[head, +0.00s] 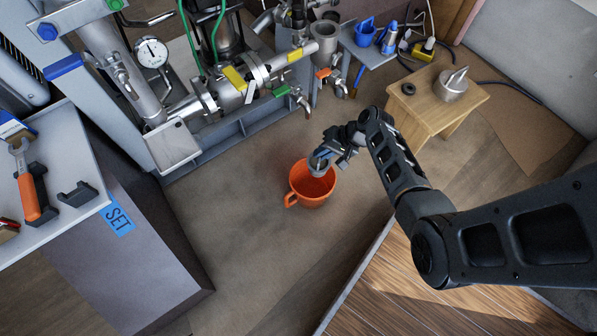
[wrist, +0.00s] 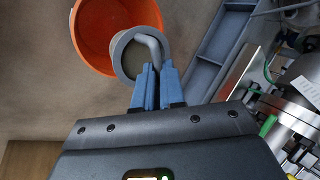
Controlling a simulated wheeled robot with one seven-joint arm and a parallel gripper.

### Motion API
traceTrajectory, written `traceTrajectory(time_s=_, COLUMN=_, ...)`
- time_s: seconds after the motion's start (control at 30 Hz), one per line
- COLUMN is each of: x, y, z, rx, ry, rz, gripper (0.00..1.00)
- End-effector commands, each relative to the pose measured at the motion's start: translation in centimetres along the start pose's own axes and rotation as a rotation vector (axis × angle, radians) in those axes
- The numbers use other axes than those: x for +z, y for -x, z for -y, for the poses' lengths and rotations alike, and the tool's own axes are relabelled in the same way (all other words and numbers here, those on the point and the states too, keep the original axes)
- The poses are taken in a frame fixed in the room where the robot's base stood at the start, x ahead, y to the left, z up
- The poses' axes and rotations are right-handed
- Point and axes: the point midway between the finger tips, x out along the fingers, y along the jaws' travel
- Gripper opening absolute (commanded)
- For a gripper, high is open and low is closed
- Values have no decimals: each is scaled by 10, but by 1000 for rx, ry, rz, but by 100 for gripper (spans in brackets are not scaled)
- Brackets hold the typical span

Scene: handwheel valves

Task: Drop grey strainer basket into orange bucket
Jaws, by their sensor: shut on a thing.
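The orange bucket (head: 311,187) stands on the floor in the middle of the head view, its handle to the left. It also shows in the wrist view (wrist: 93,40), open side up. My gripper (head: 328,157) is over the bucket's upper rim in the head view. In the wrist view my gripper (wrist: 152,74) has its blue fingers shut on the bent handle of the grey strainer basket (wrist: 121,60). The basket appears over the bucket's edge, overlapping part of its opening. How high it is above the rim I cannot tell.
Pipework with a gauge (head: 151,52) stands behind the bucket. A wooden stool (head: 470,103) holds a metal part at the right. A grey bench (head: 45,235) with tools is at the left. The floor around the bucket is clear.

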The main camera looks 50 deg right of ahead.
Motion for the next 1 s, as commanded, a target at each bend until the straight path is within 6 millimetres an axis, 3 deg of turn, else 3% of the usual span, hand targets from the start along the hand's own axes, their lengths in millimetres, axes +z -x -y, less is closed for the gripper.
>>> traceTrajectory(time_s=0.53, x=0, y=-44, z=-29, rx=-1, ry=1, rz=0, gripper=0)
traceTrajectory(time_s=0.93, x=0, y=-48, z=-32, rx=-1, ry=1, rz=0, gripper=0)
traceTrajectory(time_s=0.97, x=0, y=-48, z=-32, rx=-1, ry=1, rz=0, gripper=10)
traceTrajectory(time_s=1.0, x=0, y=-48, z=-32, rx=-1, ry=1, rz=0, gripper=14)
